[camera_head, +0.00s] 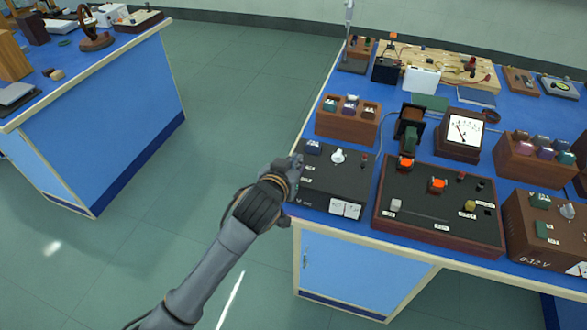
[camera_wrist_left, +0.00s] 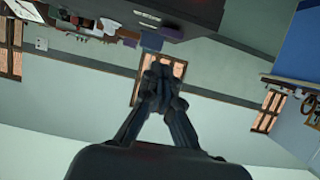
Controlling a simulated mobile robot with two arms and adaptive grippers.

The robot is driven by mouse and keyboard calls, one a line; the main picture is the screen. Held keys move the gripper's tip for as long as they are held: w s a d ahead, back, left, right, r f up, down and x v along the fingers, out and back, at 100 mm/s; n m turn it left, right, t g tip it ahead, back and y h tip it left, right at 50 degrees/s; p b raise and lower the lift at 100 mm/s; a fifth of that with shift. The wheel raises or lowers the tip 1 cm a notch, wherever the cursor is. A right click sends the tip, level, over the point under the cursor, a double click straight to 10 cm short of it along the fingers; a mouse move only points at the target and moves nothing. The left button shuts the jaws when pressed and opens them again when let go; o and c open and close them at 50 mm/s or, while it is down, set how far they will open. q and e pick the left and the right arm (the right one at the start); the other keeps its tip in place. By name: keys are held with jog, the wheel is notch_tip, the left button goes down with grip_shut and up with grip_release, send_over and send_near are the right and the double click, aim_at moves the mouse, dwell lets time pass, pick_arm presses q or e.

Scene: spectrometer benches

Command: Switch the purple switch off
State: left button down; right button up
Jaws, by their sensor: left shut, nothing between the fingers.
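A small blue-purple switch (camera_head: 313,147) sits at the back left corner of a black box (camera_head: 335,176) on the blue bench, in the head view. Whether it stands on or off is too small to tell. My left gripper (camera_head: 295,165) is at the left side of that box, just in front of and left of the switch. I cannot tell if it touches the box. In the left wrist view its fingertips (camera_wrist_left: 160,75) are together with nothing between them. A purple block (camera_wrist_left: 152,41) shows beyond them there. My right gripper is in neither view.
A wooden box of coloured blocks (camera_head: 347,127) stands behind the black box. A larger dark panel (camera_head: 440,205) with orange-topped parts is to its right. A meter (camera_head: 462,135) stands farther back. Open floor (camera_head: 215,130) lies left of the bench, before another blue bench (camera_head: 110,120).

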pick_arm(q)
jog(key=shift+s+a+f, duration=0.1)
jog(key=shift+s+f, duration=0.05)
jog(key=shift+f, duration=0.5)
jog(key=shift+s+a+f, duration=0.1)
jog(key=shift+s+f, duration=0.05)
jog(key=shift+f, duration=0.5)
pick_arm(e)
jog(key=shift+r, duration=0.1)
